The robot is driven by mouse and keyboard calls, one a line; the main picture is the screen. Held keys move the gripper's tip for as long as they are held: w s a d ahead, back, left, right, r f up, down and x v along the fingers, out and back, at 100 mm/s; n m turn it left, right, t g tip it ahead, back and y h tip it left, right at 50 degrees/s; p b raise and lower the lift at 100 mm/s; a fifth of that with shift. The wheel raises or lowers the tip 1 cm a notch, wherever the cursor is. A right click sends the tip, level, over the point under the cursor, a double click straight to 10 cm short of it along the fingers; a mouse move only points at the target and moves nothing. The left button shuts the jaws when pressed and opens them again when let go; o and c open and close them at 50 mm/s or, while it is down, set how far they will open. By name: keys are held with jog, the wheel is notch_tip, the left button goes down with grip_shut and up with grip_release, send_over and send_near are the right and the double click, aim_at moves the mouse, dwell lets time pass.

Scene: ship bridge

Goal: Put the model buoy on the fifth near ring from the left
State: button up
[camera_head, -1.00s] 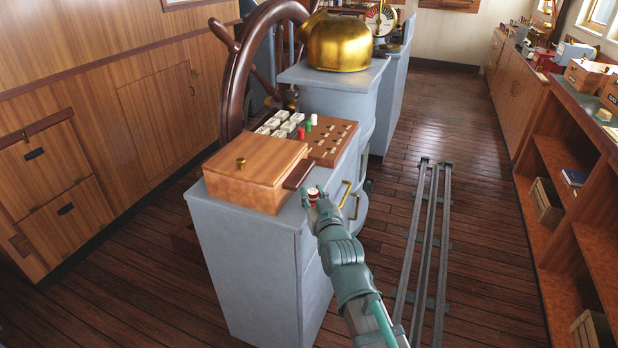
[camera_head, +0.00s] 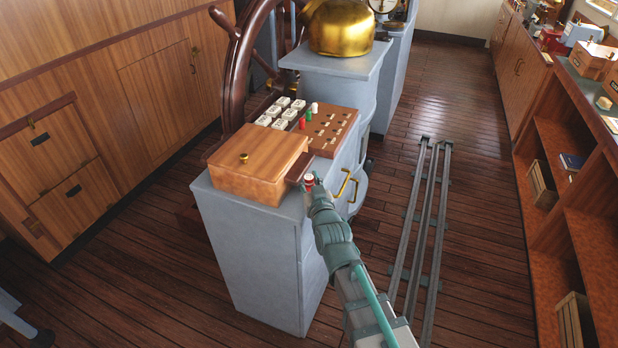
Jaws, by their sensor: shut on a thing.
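My gripper (camera_head: 314,184) is shut on a small red and white thing (camera_head: 309,177), which looks like the model buoy. It is at the right front corner of the grey cabinet top, beside a dark wooden piece (camera_head: 298,170). My fingers hide part of it, and I cannot tell whether it touches the cabinet top. A brown wooden board (camera_head: 322,143) with rows of small fittings lies farther back. The fittings are too small to tell which are rings. Red (camera_head: 302,123), green (camera_head: 308,115) and white (camera_head: 315,107) pegs stand at the board's left side.
A wooden box (camera_head: 255,165) with a brass knob stands left of my gripper. Several white blocks (camera_head: 281,112) sit left of the board. A brass dome (camera_head: 340,27) and a ship's wheel (camera_head: 236,60) are behind. Brass handles (camera_head: 346,185) stick out from the cabinet's right side.

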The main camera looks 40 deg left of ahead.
aim_at(310, 181)
jog(key=shift+f, duration=0.1)
jog(key=shift+f, duration=0.15)
jog(key=o, duration=0.9)
jog(key=shift+c, duration=0.2)
jog(key=shift+r, duration=0.2)
jog(key=shift+r, duration=0.2)
jog(key=p+v, duration=0.1)
jog(key=v, duration=0.6)
jog(key=shift+r, duration=0.2)
jog(key=p+v, duration=0.2)
jog(key=p, duration=0.3)
jog(key=shift+p, duration=0.35)
